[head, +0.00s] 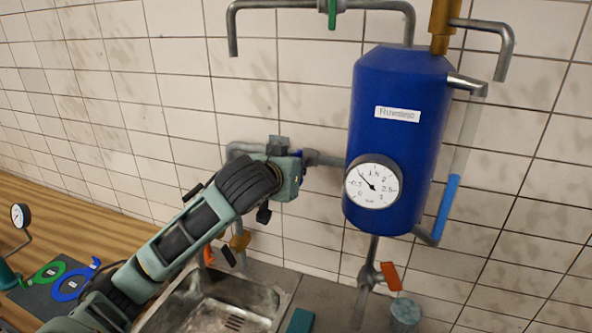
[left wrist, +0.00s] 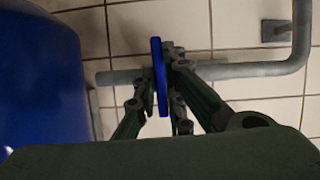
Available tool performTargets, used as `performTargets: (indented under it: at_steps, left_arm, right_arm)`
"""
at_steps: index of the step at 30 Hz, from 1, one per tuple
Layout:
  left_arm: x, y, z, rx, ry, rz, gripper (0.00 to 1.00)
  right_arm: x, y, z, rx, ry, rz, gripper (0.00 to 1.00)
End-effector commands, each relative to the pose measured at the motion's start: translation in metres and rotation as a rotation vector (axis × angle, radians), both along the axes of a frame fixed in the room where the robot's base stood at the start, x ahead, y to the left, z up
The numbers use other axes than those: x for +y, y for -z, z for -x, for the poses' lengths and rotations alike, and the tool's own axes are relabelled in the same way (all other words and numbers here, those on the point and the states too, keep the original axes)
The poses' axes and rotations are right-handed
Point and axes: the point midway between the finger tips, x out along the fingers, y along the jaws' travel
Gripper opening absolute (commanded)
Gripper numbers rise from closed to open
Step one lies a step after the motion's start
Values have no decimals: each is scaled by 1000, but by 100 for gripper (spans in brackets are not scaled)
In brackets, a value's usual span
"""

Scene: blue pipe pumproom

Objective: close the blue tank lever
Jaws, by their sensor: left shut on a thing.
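The blue tank (head: 398,140) hangs on the tiled wall in the head view, with a round gauge on its front. Its side also shows at the left of the left wrist view (left wrist: 40,80). The blue lever (left wrist: 160,75) shows edge-on in the left wrist view, standing across the grey pipe (left wrist: 250,70) beside the tank. My left gripper (left wrist: 160,105) is shut on the lever, with fingers on both sides of it. My right gripper is not in view.
A metal sink (head: 215,305) lies below my left arm. An orange handle (head: 390,276) is on the pipe under the tank, and a green handle (head: 332,13) is on the pipe above. Green and blue rings lie on the wooden counter (head: 70,225) at left.

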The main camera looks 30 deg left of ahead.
Motion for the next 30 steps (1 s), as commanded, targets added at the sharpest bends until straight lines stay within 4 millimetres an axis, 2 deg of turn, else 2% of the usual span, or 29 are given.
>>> performTargets:
  at_steps: [12,13,19,30]
  left_arm:
    - [-1,3,0,9,1,-7,0]
    - [-1,3,0,9,1,-7,10]
    - [-1,2,0,6,1,-6,28]
    - [-1,-1,4,3,1,-7,28]
  right_arm:
    - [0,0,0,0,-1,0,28]
    - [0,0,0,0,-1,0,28]
    - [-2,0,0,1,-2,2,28]
    - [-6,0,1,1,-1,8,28]
